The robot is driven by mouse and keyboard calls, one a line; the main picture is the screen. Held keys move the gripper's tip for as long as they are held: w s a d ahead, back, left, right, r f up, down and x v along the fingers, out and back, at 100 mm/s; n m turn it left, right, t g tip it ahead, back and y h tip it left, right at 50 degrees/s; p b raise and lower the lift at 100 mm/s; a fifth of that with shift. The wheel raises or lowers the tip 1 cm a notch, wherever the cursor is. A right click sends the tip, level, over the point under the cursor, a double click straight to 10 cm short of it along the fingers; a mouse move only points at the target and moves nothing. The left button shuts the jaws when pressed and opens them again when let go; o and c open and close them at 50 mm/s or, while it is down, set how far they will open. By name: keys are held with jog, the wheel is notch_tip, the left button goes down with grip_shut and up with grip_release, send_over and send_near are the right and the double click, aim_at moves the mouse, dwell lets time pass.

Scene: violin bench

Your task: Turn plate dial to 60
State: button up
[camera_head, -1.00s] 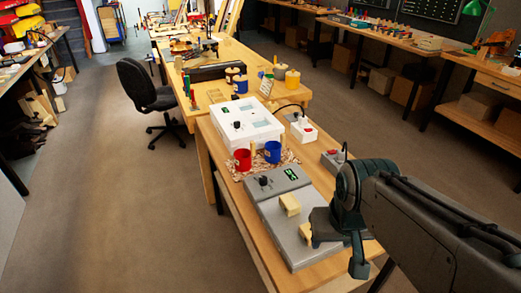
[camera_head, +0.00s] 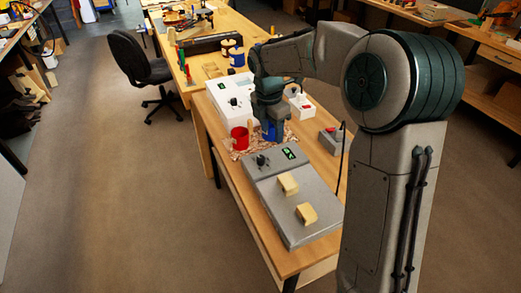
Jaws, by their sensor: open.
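A grey plate unit (camera_head: 275,211) lies on the near bench. A black dial (camera_head: 262,160) stands on its raised control panel, left of a small display with green digits (camera_head: 289,153) too small to read surely. Two pale yellow blocks, one nearer the panel (camera_head: 287,184) and one nearer me (camera_head: 306,213), rest on its flat top. My gripper (camera_head: 270,122) points down beyond the panel, in front of or above the blue cup (camera_head: 269,134), and is apart from the dial. It is open; its fingertips are hard to make out.
A red cup (camera_head: 240,138) stands left of the blue cup on a patterned mat. A grey box with a red button (camera_head: 331,139) is at the right. My arm covers much of the right side.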

aim_at(261, 158)
jog(key=w+a+f+n, duration=0.3)
jog(key=w+f+n, duration=0.1)
jog(key=w+n, duration=0.25)
jog(key=shift+g+y, duration=0.3)
jog(key=shift+y, duration=0.1)
notch_tip(261, 158, down, 13)
jog(key=shift+s+d+r+p, duration=0.1)
jog(key=shift+d+p, duration=0.05)
jog(key=shift+p, duration=0.85)
jog(key=shift+c, duration=0.3)
jog(key=c, duration=0.9)
